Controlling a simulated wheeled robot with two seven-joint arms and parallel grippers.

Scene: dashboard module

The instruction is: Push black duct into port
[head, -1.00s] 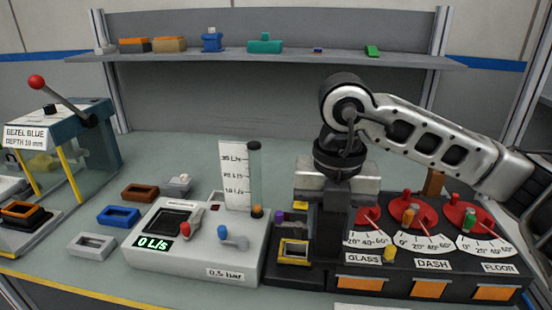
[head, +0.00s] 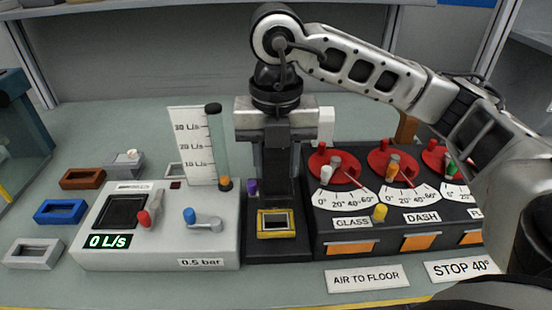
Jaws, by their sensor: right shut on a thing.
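My right gripper (head: 277,188) comes down from above, pointing straight down behind the yellow-framed opening (head: 277,223) of the black unit. It is shut on a dark piece, apparently the black duct, which I cannot clearly tell from the dark fingers. The yellow-framed opening faces up and forward at the front of the black unit (head: 262,250). Whether the held piece touches the unit is hidden by the gripper. I cannot tell for certain which opening is the port. My left gripper is not in view.
A grey flow meter box (head: 150,250) stands left of the black unit. The dial panel (head: 335,228) with red dials stands right of it. Blue (head: 60,211), brown (head: 82,179) and grey (head: 33,254) frames lie at the left. Labels (head: 367,278) lie in front.

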